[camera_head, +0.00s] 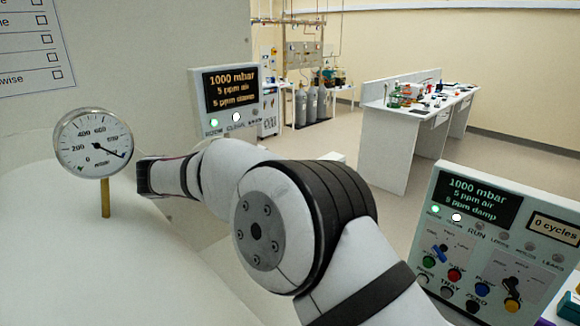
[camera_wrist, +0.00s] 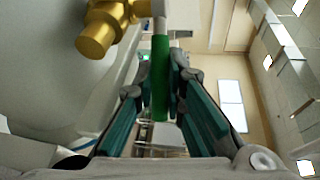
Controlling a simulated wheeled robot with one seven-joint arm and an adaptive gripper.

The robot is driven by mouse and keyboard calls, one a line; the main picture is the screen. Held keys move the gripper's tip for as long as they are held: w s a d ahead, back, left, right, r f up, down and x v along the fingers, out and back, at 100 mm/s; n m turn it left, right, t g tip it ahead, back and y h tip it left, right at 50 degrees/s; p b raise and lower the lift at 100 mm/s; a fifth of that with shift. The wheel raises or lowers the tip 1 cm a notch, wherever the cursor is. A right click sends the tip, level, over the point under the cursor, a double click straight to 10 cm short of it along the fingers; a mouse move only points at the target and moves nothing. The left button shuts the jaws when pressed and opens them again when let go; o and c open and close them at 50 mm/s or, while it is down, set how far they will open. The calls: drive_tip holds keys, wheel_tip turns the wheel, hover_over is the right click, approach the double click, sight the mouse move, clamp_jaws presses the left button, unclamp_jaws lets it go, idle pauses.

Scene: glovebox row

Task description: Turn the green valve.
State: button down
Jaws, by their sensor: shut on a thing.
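The green valve handle (camera_wrist: 160,80) shows in the wrist view as an upright green bar between my fingers. It joins a pale stem beside a brass fitting (camera_wrist: 100,32) at the upper left. My gripper (camera_wrist: 161,82) is shut on the green handle, with one finger on each side of it. In the head view my white arm crosses the middle and reaches left; its end, the gripper and the valve are hidden or out of sight there.
A round pressure gauge (camera_head: 93,143) on a brass stem stands left of my arm. A display panel (camera_head: 228,98) is behind it. A control panel (camera_head: 490,240) with knobs stands close at the right. A white lab bench (camera_head: 400,125) is farther back, with open floor around it.

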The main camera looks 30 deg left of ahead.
drive_tip(key=shift+f, duration=0.2)
idle(0.3)
drive_tip(key=c, duration=1.9)
unclamp_jaws()
drive_tip(key=shift+r, duration=0.1)
drive_tip(key=shift+w, duration=0.15)
